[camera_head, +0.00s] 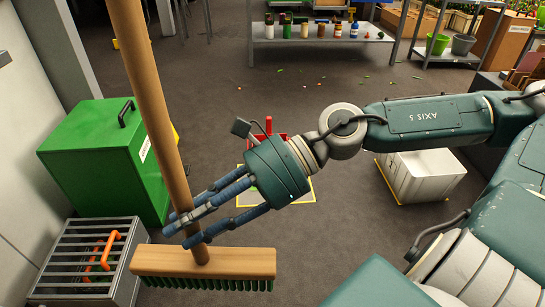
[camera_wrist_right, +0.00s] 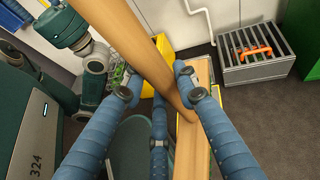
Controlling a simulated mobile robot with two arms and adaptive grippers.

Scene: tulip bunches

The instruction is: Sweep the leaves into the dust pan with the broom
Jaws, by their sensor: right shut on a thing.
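The broom has a long wooden handle (camera_head: 155,90), a wide wooden head (camera_head: 225,262) and green bristles. My right gripper (camera_head: 195,222) is shut on the handle low down, just above the head. The wrist view also shows the handle (camera_wrist_right: 130,40) between my blue fingers (camera_wrist_right: 165,95). A red object (camera_head: 268,126), perhaps the dust pan, is mostly hidden behind my right gripper, by a yellow-edged floor patch (camera_head: 304,192). Small green and reddish bits, likely the leaves (camera_head: 365,79), lie scattered on the grey floor further back. My left gripper does not show in the head view.
A green box (camera_head: 95,155) and a grey slatted crate (camera_head: 70,287) with an orange handle stand at the left. A white bin (camera_head: 425,178) stands at the right. A metal shelf table (camera_head: 320,33) is at the back. The middle floor is open.

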